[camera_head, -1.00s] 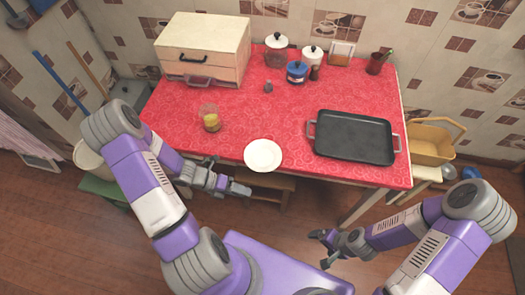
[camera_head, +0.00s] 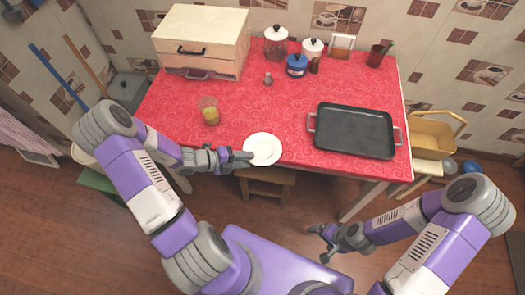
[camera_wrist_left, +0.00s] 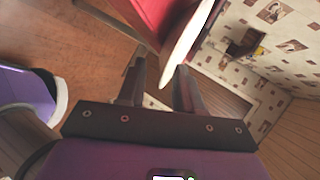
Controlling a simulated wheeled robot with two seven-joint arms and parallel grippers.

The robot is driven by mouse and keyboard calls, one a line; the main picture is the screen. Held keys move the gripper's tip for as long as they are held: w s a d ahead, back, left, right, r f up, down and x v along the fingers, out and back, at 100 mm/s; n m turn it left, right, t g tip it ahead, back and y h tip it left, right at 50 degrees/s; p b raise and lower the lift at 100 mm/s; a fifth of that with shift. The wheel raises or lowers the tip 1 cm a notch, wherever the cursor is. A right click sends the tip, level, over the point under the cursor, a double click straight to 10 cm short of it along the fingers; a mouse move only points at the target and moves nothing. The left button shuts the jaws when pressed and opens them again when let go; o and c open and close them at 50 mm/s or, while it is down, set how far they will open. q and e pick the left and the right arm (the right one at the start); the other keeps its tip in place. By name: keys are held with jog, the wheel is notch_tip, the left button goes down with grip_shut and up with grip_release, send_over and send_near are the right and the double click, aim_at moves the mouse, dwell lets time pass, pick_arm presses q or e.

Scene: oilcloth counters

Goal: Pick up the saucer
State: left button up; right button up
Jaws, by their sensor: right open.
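The white saucer (camera_head: 263,149) lies flat at the front edge of the red table, with its front rim at the edge. My left gripper (camera_head: 246,158) is at the saucer's left front rim. In the left wrist view the saucer (camera_wrist_left: 187,38) appears edge-on. Its rim reaches between the two spread fingers of my left gripper (camera_wrist_left: 160,70), closer to the right-hand finger, and the jaws are not closed on it. My right gripper (camera_head: 322,244) is open and empty, low in front of the table and well away from the saucer.
A black tray (camera_head: 353,131) with handles lies right of the saucer. A glass of yellow liquid (camera_head: 209,111) stands to the left. A drawer box (camera_head: 203,42), jars and a blue pot (camera_head: 297,66) stand at the back. A wooden stool (camera_head: 266,178) is under the front edge.

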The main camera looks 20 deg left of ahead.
pick_arm(q)
grip_shut()
jog(key=shift+r, duration=0.15)
